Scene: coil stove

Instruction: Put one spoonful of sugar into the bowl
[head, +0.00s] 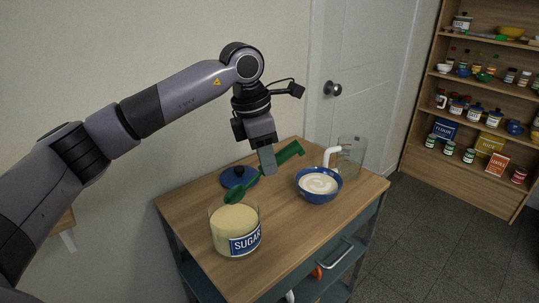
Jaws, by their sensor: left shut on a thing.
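A clear sugar container (235,232) labelled SUGAR stands at the front left of the wooden cart top, filled with pale sugar. A blue bowl (319,198) with white contents stands to its right, farther back. My left gripper (267,166) points down over the cart and is shut on a green spoon (287,154). The spoon slants, its handle up to the right and its scoop down to the left, just above or behind the sugar container's back rim. I cannot tell whether the scoop holds sugar. My right gripper is not in view.
A dark blue lid (232,180) lies behind the sugar container. A clear jug (352,158) and a white handle-like item (331,156) stand behind the bowl. The cart top (290,240) is bare at the front. A stocked shelf (450,150) and a door (370,60) are beyond.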

